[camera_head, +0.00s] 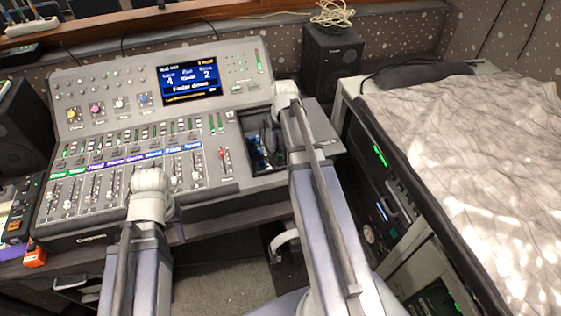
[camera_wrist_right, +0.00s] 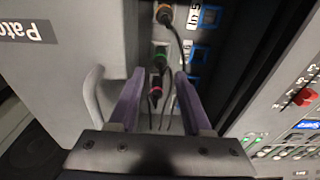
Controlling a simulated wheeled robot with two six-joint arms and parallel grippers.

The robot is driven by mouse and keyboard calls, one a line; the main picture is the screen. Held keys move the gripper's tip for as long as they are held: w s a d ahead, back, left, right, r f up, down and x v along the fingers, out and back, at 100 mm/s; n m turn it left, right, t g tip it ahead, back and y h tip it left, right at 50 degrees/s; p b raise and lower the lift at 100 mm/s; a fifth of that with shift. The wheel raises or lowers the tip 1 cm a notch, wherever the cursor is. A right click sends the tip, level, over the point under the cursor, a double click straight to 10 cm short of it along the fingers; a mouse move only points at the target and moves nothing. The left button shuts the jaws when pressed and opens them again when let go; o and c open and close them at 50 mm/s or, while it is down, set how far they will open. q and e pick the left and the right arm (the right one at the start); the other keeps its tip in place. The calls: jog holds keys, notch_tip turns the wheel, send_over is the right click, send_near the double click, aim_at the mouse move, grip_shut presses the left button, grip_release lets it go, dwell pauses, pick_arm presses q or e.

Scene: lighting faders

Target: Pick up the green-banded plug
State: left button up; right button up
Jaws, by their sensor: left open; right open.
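In the right wrist view, the green-banded plug (camera_wrist_right: 160,57) has a dark cable and sits at the tips of my right gripper's fingers, in the gap between them. My right gripper (camera_wrist_right: 160,74) is open with purple fingers. An orange-banded plug (camera_wrist_right: 165,14) is farther off at the top. In the head view my right arm reaches beside the open patch recess (camera_head: 265,140); its fingers are hidden there. My left gripper (camera_head: 151,182) is over the fader console (camera_head: 90,226), its fingers hard to make out.
Blue-framed sockets (camera_wrist_right: 198,53) line the recess beside the plugs. A grey panel wall (camera_wrist_right: 95,50) and a grey handle-like loop (camera_wrist_right: 92,95) are left of the fingers. The console screen (camera_head: 188,78) reads "Fader down". A red fader cap (camera_head: 223,153) stands near the recess.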

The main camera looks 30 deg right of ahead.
aim_at(281, 151)
jog(key=shift+f, duration=0.1)
jog(key=f+b, duration=0.6)
jog(key=shift+w+d, duration=0.1)
jog(key=shift+w, duration=0.25)
grip_shut()
dwell(0.4)
